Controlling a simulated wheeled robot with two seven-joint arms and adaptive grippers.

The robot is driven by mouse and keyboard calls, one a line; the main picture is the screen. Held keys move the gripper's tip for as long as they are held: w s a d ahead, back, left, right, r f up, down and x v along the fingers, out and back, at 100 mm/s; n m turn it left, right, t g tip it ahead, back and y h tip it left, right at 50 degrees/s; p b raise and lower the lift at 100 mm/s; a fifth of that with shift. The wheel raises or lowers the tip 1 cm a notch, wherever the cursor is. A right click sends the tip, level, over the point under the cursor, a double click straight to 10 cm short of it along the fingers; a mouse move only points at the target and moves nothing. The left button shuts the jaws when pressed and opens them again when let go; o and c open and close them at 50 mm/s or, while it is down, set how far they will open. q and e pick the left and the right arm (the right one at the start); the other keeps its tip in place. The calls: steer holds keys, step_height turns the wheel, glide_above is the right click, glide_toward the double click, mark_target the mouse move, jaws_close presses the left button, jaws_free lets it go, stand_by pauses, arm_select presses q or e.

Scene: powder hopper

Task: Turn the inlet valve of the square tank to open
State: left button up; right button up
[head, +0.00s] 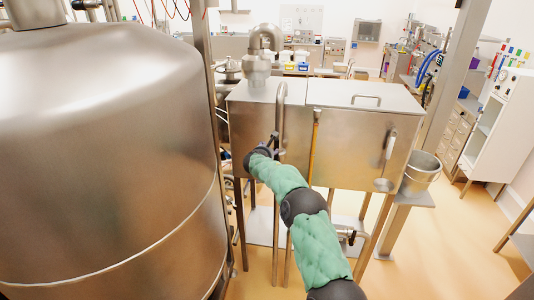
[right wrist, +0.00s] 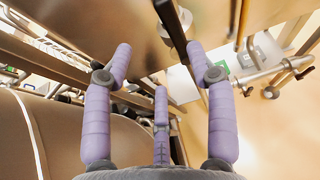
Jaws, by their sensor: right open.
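The square tank (head: 352,150) is a steel box with a lidded top in the middle of the head view. A curved steel pipe (head: 281,100) runs down its front left side. My right gripper (head: 262,152) is at the lower end of this pipe, and its fingers are mostly hidden in the head view. In the right wrist view its lilac fingers (right wrist: 159,58) are spread and empty. A dark valve handle (right wrist: 172,14) with a steel hub (right wrist: 177,46) lies just beyond the fingertips, near the right finger. I cannot tell whether they touch. My left gripper is out of view.
A large round steel vessel (head: 105,170) fills the left side. A steel post (head: 203,60) stands between it and the tank. Another valve (head: 346,235) is below the tank, and a steel bucket (head: 421,173) stands to its right. Open floor lies at the lower right.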

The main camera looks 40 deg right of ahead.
steer(key=shift+v, duration=0.8)
steer(key=shift+f, duration=0.15)
